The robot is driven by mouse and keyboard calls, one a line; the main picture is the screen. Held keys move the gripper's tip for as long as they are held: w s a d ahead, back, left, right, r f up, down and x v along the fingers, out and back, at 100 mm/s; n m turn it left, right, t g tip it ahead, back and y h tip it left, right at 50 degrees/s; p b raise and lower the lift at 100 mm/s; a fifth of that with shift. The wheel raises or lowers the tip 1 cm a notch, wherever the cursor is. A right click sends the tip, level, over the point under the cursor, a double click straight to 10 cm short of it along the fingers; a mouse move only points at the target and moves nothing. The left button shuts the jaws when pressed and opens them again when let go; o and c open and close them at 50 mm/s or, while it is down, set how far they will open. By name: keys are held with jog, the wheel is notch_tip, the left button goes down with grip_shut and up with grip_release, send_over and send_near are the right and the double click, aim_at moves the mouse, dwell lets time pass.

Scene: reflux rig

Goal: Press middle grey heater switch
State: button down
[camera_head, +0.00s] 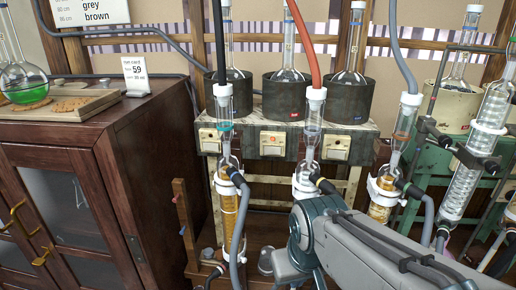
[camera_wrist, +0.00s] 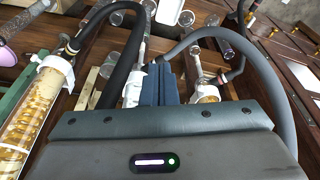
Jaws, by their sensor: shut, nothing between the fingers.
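In the head view three dark grey heaters stand in a row on a worn pale rack, each holding a flask. The middle heater (camera_head: 284,99) has a red tag, and a cream switch plate with an orange-red spot, the middle switch (camera_head: 273,144), sits below it on the rack front. Similar plates are the left switch (camera_head: 210,141) and the right switch (camera_head: 336,148). My gripper (camera_wrist: 161,68) shows in the wrist view with its blue-grey fingers together and empty, among hoses and glassware. In the head view my arm hides its fingertips. No switch is clear in the wrist view.
Glass condensers with hoses hang before the rack: a left one (camera_head: 229,200), a middle one (camera_head: 312,125) and a right one (camera_head: 383,195). A dark wooden cabinet (camera_head: 120,150) stands at left.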

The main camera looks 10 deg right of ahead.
jog(key=w+a+r+n+t+p, duration=0.1)
jog(key=w+r+n+t+p, duration=0.1)
jog(key=r+n, duration=0.7)
jog(key=w+a+r+n+t+h+p, duration=0.1)
jog(key=w+r+n+p, duration=0.3)
jog(key=r+n, duration=0.5)
jog(key=w+a+r+n+t+p, duration=0.1)
jog(key=r+n+p, duration=0.5)
jog(key=n, duration=0.9)
notch_tip(320, 180, up, 4)
jog(key=shift+w+f+t, duration=0.25)
jog(key=shift+w+t, duration=0.65)
jog(key=shift+w, duration=0.2)
send_near(272, 151)
jog(key=shift+s+a+f+x, duration=0.25)
jog(key=shift+a+f+x, duration=0.1)
jog(key=shift+x, duration=3.15)
jog(key=shift+a+b, duration=0.35)
jog(key=shift+b, duration=0.1)
